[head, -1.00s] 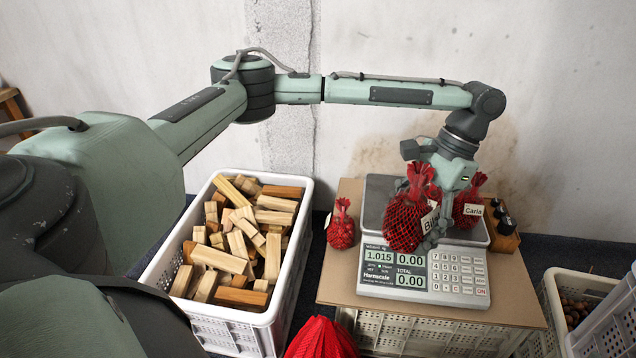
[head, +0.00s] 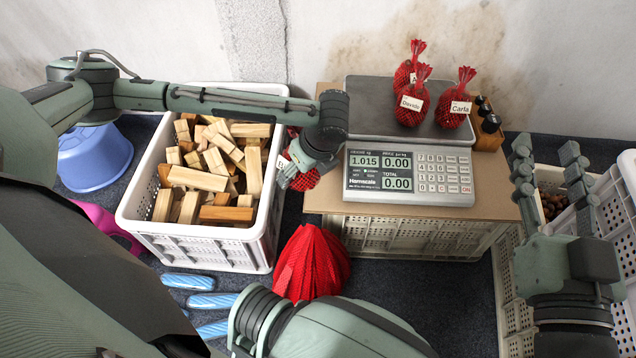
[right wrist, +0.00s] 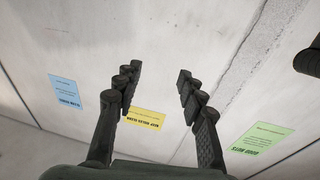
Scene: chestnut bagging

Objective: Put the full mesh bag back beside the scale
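My left gripper (head: 297,172) is at the left edge of the cardboard, shut on a full red mesh bag (head: 306,181) whose white tag is mostly hidden. The gripper covers much of this bag, and I cannot tell whether it touches the cardboard. More red mesh (head: 293,131) shows just behind my left forearm. The scale (head: 408,178) stands to the right and reads 1.015. On its plate stand a bag tagged Davide (head: 411,107), one tagged Carla (head: 456,107), and one partly hidden behind Davide. My right gripper (head: 548,175) is open and empty; it also shows open in the right wrist view (right wrist: 160,82).
A white crate (head: 195,238) of wood blocks stands left of the cardboard-topped crate (head: 480,205). A red pleated object (head: 312,265) is in front. Dark knobs on a wooden block (head: 488,137) stand right of the scale. A chestnut crate (head: 512,295) is far right.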

